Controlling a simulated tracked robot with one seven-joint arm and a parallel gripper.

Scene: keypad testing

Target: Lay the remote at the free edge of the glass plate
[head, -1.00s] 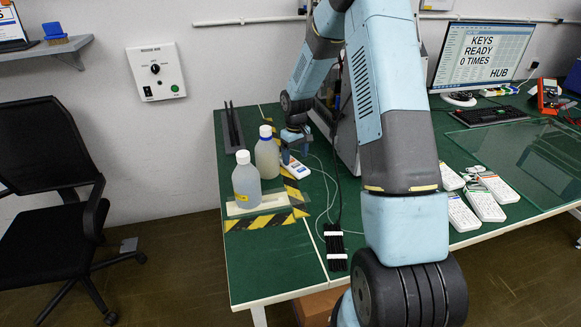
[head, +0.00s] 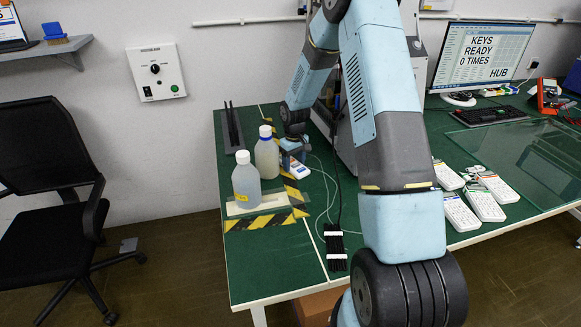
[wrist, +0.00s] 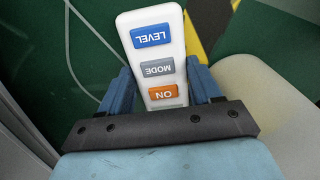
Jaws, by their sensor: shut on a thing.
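My gripper (head: 294,150) is at the left part of the green table, close to two bottles. In the wrist view my gripper (wrist: 163,85) has its blue fingers closed on both sides of a white remote (wrist: 157,20) with blue LEVEL, grey MODE and orange ON buttons. The remote's far end also shows below the gripper in the head view (head: 299,170); whether it touches the table I cannot tell. The glass plate (head: 535,165) lies on the right part of the table, beyond my arm. Several white remotes (head: 483,203) lie left of the plate.
Two capped bottles (head: 247,184) (head: 266,158) stand left of my gripper, near black-and-yellow tape (head: 262,221). A cable with a black strip (head: 335,247) runs down the table. A keyboard (head: 489,115) and monitor (head: 481,57) are behind the plate.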

